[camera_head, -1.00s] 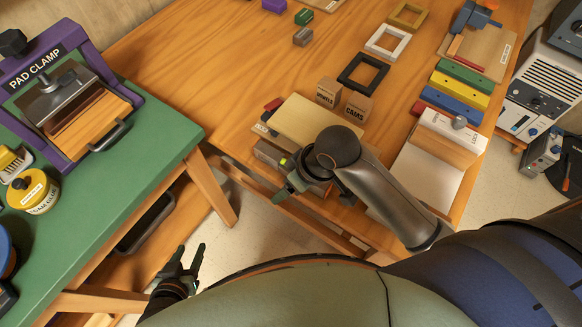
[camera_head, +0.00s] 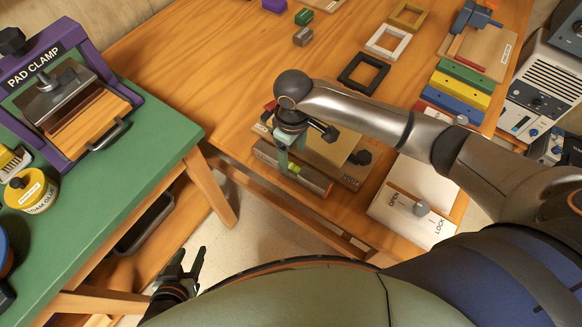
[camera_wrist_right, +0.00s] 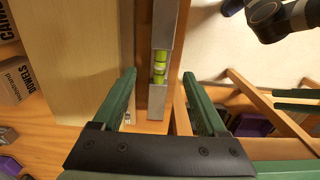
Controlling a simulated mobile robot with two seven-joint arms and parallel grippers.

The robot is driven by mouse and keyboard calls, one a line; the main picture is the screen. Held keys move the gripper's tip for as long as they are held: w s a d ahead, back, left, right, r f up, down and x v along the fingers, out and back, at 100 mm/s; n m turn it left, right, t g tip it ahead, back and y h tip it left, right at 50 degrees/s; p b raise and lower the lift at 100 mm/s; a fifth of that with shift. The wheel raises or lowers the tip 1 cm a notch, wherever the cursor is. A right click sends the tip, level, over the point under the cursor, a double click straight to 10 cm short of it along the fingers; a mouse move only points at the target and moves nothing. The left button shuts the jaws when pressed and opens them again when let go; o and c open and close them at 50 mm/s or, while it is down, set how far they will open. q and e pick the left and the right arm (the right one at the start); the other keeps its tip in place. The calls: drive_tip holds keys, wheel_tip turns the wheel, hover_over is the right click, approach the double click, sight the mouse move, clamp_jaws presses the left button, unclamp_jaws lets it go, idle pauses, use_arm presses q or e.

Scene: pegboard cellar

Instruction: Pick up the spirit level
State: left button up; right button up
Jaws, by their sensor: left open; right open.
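The spirit level is a grey bar (camera_head: 314,180) with a yellow-green vial, lying along the front edge of the wooden table in the head view. My left gripper (camera_head: 190,254) is open and empty, low in front of the tables.
A pale wooden board (camera_head: 335,145) lies just behind the level. An OPEN/LOCK panel (camera_head: 400,215) with a knob is to its right. The green bench (camera_head: 150,150) with the pad clamp (camera_head: 75,95) stands left.

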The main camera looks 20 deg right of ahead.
sight(295, 166)
drive_tip(key=f, duration=0.7)
drive_tip(key=shift+s+d+b, duration=0.2)
drive_tip(key=shift+s+b, duration=0.05)
drive_tip(key=shift+b, duration=0.1)
drive_tip(key=shift+r, duration=0.1)
clamp_jaws()
